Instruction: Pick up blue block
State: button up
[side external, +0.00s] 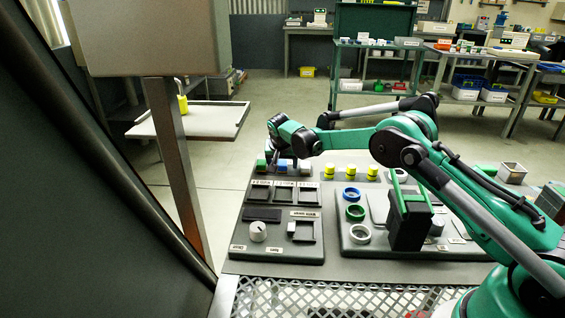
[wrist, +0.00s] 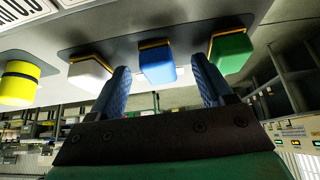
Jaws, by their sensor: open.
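The blue block (side external: 283,164) sits at the back left of the grey work board, between a green block (side external: 261,165) and a white block (side external: 305,167). In the wrist view the blue block (wrist: 157,64) shows between the two fingers, with the white block (wrist: 88,73) to the left and the green block (wrist: 231,53) to the right. My gripper (wrist: 161,72) is open, its blue fingers spread to either side of the blue block with gaps. In the side view my gripper (side external: 276,160) is just over the block row; its fingertips are hard to make out.
Several yellow cylinders (side external: 328,171) stand right of the blocks; one also shows in the wrist view (wrist: 17,86). In front lie dark square recesses (side external: 282,195), a white knob (side external: 258,232) and coloured rings (side external: 355,212). A post (side external: 176,160) rises at the left.

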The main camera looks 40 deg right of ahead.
grip_shut()
jog(key=shift+r, duration=0.1)
